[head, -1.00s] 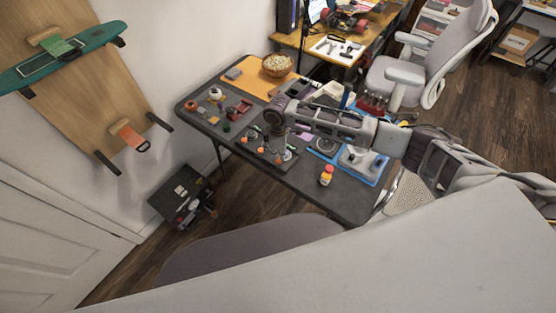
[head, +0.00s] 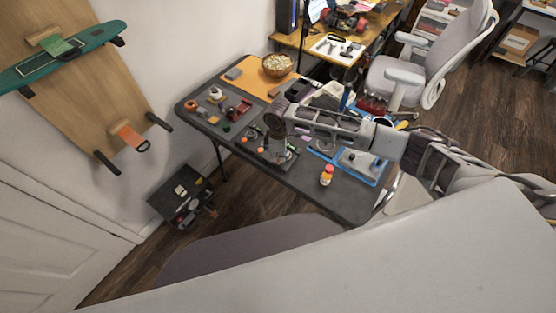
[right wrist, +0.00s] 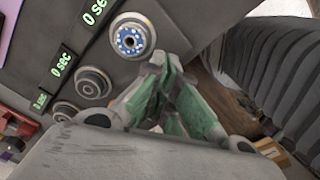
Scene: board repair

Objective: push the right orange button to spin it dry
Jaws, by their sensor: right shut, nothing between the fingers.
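My right gripper (head: 279,157) is shut and empty, low over the front part of the dark table in the head view. In the right wrist view its green-padded fingertips (right wrist: 160,62) meet beside a round spinner holding a blue ring (right wrist: 130,39). Other grey round spinners (right wrist: 92,83) and green "0 sec" displays (right wrist: 61,64) line up to the left. In the head view small orange buttons (head: 260,149) lie left of the gripper. The right orange button is not clearly visible, perhaps hidden by the gripper. My left gripper is not in view.
The dark table (head: 310,184) also holds a small red-and-yellow bottle (head: 326,175), a blue tray (head: 382,175) and small parts on the left. A grey chair (head: 400,75) is behind right.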

